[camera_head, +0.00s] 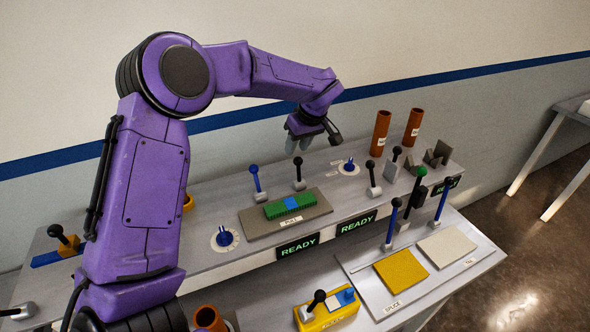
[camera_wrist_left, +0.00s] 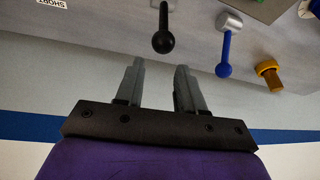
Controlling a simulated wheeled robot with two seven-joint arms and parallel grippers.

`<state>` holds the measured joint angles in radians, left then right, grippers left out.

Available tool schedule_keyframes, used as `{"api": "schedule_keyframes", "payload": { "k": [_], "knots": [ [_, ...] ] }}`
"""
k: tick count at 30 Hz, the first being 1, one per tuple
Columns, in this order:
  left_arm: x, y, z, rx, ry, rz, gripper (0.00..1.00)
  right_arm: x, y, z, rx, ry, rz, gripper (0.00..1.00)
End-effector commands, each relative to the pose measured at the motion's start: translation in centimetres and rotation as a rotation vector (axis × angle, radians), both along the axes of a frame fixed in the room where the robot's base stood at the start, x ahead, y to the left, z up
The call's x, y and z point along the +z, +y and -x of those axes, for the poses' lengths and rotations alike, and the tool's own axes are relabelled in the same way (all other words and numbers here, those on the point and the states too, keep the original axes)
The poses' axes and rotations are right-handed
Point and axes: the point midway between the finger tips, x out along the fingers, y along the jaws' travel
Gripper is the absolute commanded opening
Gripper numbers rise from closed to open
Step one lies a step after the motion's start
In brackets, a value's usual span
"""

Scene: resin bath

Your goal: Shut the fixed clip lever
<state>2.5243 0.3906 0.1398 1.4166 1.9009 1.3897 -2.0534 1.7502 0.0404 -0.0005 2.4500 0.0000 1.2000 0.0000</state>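A black-knobbed lever (camera_head: 299,172) and a blue-knobbed lever (camera_head: 256,184) stand upright behind a green and blue block (camera_head: 289,206) on a grey plate. I cannot read which one is the fixed clip lever. My left gripper (camera_head: 297,149) hangs above and behind the black lever. In the left wrist view the left gripper (camera_wrist_left: 160,66) is open and empty. The black lever (camera_wrist_left: 162,40) lies just beyond its fingertips, roughly in line with the gap, apparently not touching. The blue lever (camera_wrist_left: 226,52) is right of the fingers there. My right gripper is out of view.
A blue dial (camera_head: 225,237) sits left of the plate, another dial (camera_head: 350,166) behind right. Several more levers stand right, near two brown tubes (camera_head: 380,133). A yellow pad (camera_head: 401,270) and a yellow box (camera_head: 328,311) are in front. A yellow bolt (camera_wrist_left: 268,74) is beyond the blue lever.

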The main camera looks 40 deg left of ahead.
Motion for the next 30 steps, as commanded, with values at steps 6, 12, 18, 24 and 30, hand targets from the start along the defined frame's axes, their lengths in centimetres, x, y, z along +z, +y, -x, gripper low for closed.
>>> {"api": "schedule_keyframes", "payload": {
  "k": [6,12,18,24,30],
  "knots": [
    [0.0,0.4,0.1,0.005,0.000,0.003,0.38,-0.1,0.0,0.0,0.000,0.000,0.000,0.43],
    [2.7,-1.2,0.1,0.003,-0.005,-0.001,0.38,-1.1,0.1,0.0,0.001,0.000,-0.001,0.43],
    [7.2,-3.4,0.1,0.002,-0.003,-0.007,0.38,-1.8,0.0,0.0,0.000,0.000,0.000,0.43],
    [9.7,-4.6,0.2,0.001,0.001,-0.009,0.38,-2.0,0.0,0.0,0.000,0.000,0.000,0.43],
    [10.0,-4.8,0.2,0.002,0.002,-0.008,0.38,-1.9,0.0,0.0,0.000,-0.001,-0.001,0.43]
  ]
}}
